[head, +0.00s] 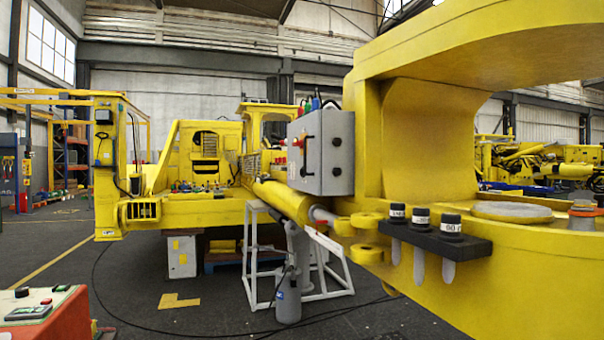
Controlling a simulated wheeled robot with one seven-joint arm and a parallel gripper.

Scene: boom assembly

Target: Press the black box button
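A small black box (103,117) is mounted near the top of the yellow post at the left in the head view. It is too small to make out a button on it. At the lower left edge, a red box (62,318) with a light top panel carries a round black button (22,292), a small dark green button (61,288) and a dark display (28,312). The left part of this box is cut off by the picture edge. My gripper is not in view.
A grey control cabinet (327,152) is fixed to the yellow boom (420,140). A black holder (440,240) with several black-capped pins juts out at the right. A white stand (252,265) and dark cables occupy the floor. Open floor (150,275) lies at the centre left.

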